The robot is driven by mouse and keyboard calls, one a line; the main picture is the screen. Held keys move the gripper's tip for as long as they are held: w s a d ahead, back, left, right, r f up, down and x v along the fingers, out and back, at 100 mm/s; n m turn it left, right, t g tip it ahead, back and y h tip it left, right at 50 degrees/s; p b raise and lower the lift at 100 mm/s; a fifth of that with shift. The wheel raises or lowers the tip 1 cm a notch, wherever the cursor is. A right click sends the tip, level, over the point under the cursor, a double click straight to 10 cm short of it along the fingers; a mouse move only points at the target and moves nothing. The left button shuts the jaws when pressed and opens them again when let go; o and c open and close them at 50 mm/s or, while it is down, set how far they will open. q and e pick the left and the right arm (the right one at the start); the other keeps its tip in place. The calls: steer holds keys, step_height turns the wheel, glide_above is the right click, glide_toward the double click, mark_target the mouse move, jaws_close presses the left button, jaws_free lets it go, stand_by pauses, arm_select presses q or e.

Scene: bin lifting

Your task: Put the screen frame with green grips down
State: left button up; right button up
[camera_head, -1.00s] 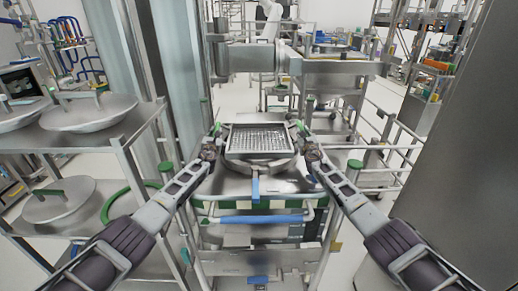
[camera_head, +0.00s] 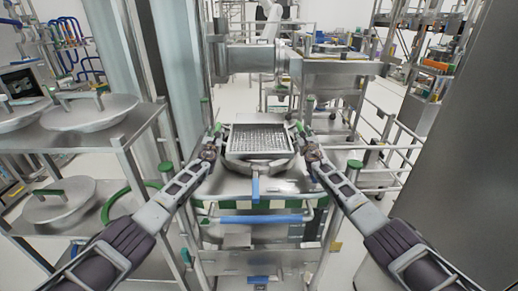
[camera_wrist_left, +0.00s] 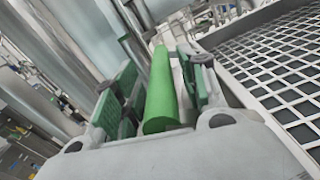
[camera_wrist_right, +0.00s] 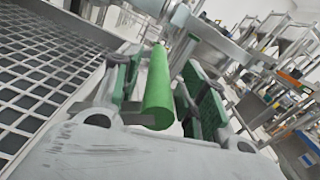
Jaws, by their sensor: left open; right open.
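The screen frame (camera_head: 260,152), a square metal frame with a mesh, sits over a round metal bin (camera_head: 245,171) on the cart in the middle of the head view. Its left green grip (camera_wrist_left: 161,95) lies between the spread fingers of my left gripper (camera_wrist_left: 155,92). Its right green grip (camera_wrist_right: 158,95) lies between the spread fingers of my right gripper (camera_wrist_right: 160,95). Both grippers are open around the grips, with gaps visible beside them. The mesh also shows in both wrist views. The frame's contact with the bin underneath is hard to make out.
The cart (camera_head: 210,187) has a blue handle (camera_head: 255,189) at its front. A shelf rack (camera_head: 110,135) with metal lids (camera_head: 90,112) stands at the left. A tall grey column (camera_head: 455,150) stands at the right, and another steel table (camera_head: 340,70) behind.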

arm_select(q)
steer(key=shift+s+f, duration=0.1)
steer(key=shift+s, duration=0.25)
steer(key=s, duration=1.1)
steer(key=shift+d, duration=0.15)
stand_by(0.9)
steer(key=shift+s, duration=0.1)
arm_select(e)
steer(key=shift+s, duration=0.25)
stand_by(0.4)
steer(key=shift+s+a+f, duration=0.1)
steer(key=shift+s, duration=0.05)
steer(key=shift+s+d, duration=0.15)
steer(key=shift+s, duration=0.75)
steer(key=shift+s+d, duration=0.1)
steer(key=shift+s, duration=0.75)
steer(key=s, duration=0.7)
steer(key=shift+s, duration=0.3)
